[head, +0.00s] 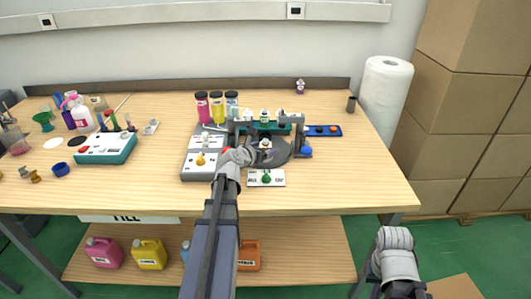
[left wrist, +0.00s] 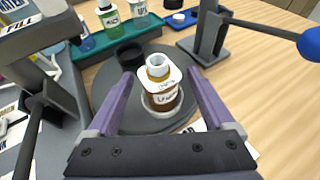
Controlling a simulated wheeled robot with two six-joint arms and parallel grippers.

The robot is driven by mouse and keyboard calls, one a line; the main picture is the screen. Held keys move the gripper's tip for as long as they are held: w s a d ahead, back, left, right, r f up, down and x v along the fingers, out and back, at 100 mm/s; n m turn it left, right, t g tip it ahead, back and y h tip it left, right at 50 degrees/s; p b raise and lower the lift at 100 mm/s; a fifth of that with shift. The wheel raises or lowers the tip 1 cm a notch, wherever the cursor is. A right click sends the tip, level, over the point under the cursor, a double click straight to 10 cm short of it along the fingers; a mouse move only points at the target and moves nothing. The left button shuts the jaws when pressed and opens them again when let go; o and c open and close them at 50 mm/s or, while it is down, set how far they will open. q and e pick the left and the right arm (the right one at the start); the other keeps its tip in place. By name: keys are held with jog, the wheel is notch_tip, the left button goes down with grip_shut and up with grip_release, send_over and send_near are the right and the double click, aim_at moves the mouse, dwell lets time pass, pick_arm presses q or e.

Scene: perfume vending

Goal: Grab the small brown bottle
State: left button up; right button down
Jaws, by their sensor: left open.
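The small brown bottle (left wrist: 163,88) has a white label and a pale ringed neck. It stands upright on a round grey plate (left wrist: 108,92), and in the head view (head: 265,143) it is small beside my left gripper. My left gripper (left wrist: 160,77) is open, with its two purple fingers on either side of the bottle. I see no firm grip, and whether a finger touches the bottle is hard to tell.
A green rack (left wrist: 100,40) with small bottles stands behind, beside a blue tray (head: 323,131). A black cap (left wrist: 130,54) lies behind the bottle. The table is clear at the front right.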

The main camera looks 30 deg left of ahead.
aim_at(269, 145)
pick_arm(q)
jog(key=b+x, duration=0.1)
jog(key=x, duration=0.3)
jog(key=shift+w+f, duration=0.1)
grip_shut()
dwell(0.5)
jog(key=shift+r, duration=0.25)
notch_tip(269, 145, up, 18)
jog(key=p, duration=1.7)
jog(key=shift+f+p, duration=0.15)
jog(key=shift+p, duration=0.25)
